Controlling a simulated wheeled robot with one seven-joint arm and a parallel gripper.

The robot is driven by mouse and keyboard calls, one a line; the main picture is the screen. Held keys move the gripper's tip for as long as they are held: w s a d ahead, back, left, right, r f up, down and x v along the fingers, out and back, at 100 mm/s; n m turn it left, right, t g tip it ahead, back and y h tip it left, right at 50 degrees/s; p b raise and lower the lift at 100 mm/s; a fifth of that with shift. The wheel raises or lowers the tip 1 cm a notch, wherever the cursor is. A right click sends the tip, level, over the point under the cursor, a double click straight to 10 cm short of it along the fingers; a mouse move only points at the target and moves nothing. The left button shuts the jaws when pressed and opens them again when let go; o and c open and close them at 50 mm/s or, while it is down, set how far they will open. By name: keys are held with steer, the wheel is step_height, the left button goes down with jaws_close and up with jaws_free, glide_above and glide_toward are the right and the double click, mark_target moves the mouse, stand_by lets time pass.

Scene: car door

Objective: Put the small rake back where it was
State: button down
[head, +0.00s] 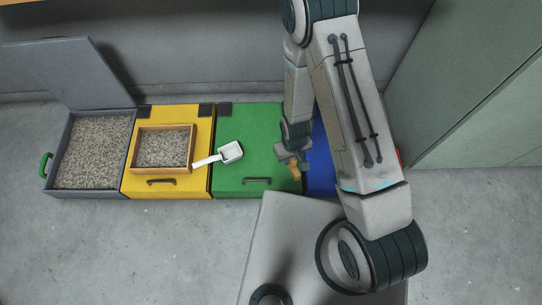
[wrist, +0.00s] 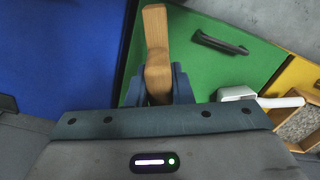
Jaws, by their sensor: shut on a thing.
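My gripper (head: 292,157) is above the right part of the green lid, near the blue lid. In the wrist view its fingers (wrist: 158,90) are shut on a light wooden piece, which looks like the small rake (wrist: 156,50). The rake also shows in the head view, a small tan bit (head: 295,171) below the jaws. Its lower part is hidden between the fingers, and I cannot tell whether it touches the lid. A wooden tray of gravel (head: 163,128) stands on the yellow lid (head: 167,190).
A white scoop (head: 231,152) lies on the green lid (head: 262,140), its handle reaching toward the tray. A grey bin (head: 90,192) full of gravel stands open at far left. The blue lid (head: 321,175) is partly behind my arm. A greenish cabinet (head: 480,90) stands at right.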

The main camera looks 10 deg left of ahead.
steer(key=shift+w+a+f+b, duration=1.2)
steer(key=shift+a+f, duration=0.25)
steer(key=shift+f, duration=0.35)
steer(key=shift+w+a+f+b, duration=0.95)
steer(key=shift+w+a+f, duration=0.45)
steer(key=shift+f, duration=0.45)
steer(key=shift+w+a+f+b, duration=1.15)
steer(key=shift+a+f, duration=0.3)
steer(key=shift+f, duration=0.35)
steer(key=shift+f, duration=0.1)
steer(key=shift+f, duration=0.15)
steer(key=c, duration=1.3)
jaws_free()
steer(key=shift+r, duration=0.2)
step_height(320, 180, up, 12)
steer(key=p, duration=0.5)
steer(key=shift+r, duration=0.15)
